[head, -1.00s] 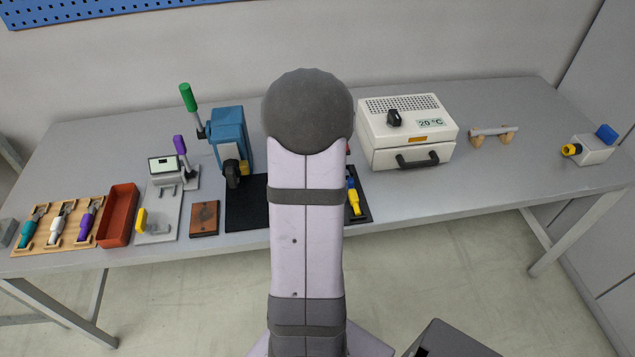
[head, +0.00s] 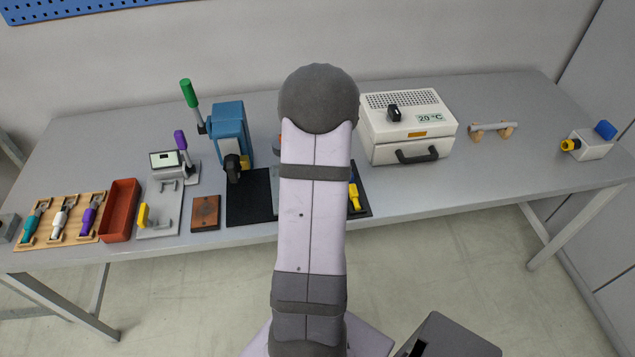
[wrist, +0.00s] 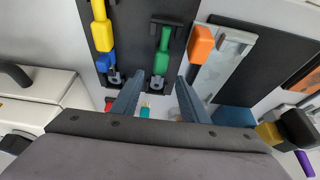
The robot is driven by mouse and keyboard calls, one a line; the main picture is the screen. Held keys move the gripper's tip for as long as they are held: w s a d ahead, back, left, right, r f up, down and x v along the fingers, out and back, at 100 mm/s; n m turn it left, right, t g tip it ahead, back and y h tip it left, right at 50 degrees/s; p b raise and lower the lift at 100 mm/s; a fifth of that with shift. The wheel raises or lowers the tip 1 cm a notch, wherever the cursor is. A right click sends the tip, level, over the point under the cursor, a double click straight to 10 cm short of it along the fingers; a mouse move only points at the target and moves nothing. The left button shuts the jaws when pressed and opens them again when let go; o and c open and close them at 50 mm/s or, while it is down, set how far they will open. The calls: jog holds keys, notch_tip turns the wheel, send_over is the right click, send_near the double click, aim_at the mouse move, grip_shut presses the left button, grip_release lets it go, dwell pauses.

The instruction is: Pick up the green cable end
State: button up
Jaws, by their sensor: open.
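The green cable end (wrist: 163,52) lies on a black board in the wrist view, its dark far end in a black holder and its lower tip toward my gripper. My gripper (wrist: 160,78) is open and empty, with its two blue-grey fingers pointing toward the green cable end, one on either side of its lower tip. I cannot tell the height gap. In the head view my arm hides the green cable end and the gripper.
A yellow and blue cable end (wrist: 103,35) lies left of the green one. An orange block (wrist: 201,42) on a grey plate (wrist: 225,65) is close on its right. A white oven-like box (head: 408,128) stands right of my arm, and a blue press (head: 230,135) stands left.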

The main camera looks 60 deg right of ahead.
jog(key=shift+x, duration=2)
jog(key=shift+s, duration=0.1)
grip_shut()
jog(key=shift+r, duration=0.1)
